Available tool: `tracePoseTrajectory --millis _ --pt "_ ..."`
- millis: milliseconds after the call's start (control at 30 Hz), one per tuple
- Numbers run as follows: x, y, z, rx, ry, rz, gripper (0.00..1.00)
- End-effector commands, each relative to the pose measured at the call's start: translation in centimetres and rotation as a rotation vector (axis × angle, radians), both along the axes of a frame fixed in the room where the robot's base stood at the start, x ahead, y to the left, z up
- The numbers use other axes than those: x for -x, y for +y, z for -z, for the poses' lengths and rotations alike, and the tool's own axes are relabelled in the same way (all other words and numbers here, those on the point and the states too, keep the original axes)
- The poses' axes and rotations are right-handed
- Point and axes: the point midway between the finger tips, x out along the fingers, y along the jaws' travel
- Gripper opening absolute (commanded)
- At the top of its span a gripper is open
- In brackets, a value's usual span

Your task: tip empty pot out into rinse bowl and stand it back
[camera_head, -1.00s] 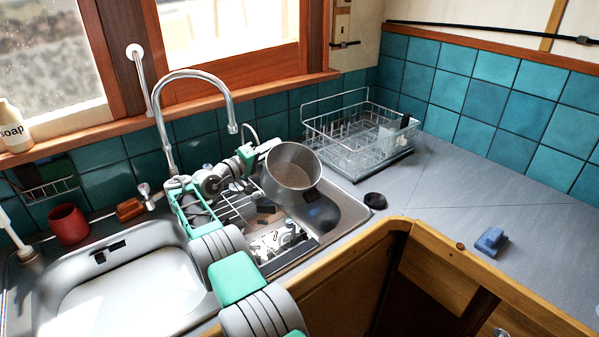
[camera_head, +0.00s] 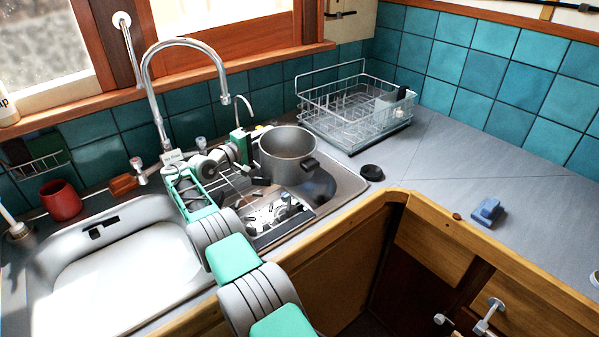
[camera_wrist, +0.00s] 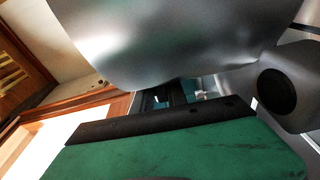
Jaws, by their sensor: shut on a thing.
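The grey metal pot (camera_head: 285,158) hangs above the right sink basin, nearly upright, its mouth facing up and its inside looking empty. A dark handle shows on its near right side. My gripper (camera_head: 247,147) comes from the left and is shut on the pot at its left side; the fingertips are partly hidden. In the wrist view the pot's smooth grey wall (camera_wrist: 175,40) fills the top, close to the green gripper body. I cannot pick out a separate rinse bowl; the right basin (camera_head: 345,186) below the pot holds a wire rack and dark items.
A tall curved faucet (camera_head: 143,75) stands behind my arm. A wire dish rack (camera_head: 350,118) is at the back right. A black round stopper (camera_head: 371,173) and blue sponge-like block (camera_head: 487,211) lie on the counter. A red cup (camera_head: 62,200) is at left. The right counter is mostly clear.

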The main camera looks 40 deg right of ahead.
Motion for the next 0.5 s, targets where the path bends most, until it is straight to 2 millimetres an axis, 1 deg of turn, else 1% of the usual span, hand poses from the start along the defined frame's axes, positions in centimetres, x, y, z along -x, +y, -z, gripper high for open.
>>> tracePoseTrajectory --millis 167,400,500 --pt "0.0 0.0 -0.8 0.003 -0.003 0.000 0.00" --pt "0.0 0.0 -3.4 0.003 -0.004 0.000 0.00" --pt "0.0 0.0 -4.2 0.003 -0.003 0.000 0.00"
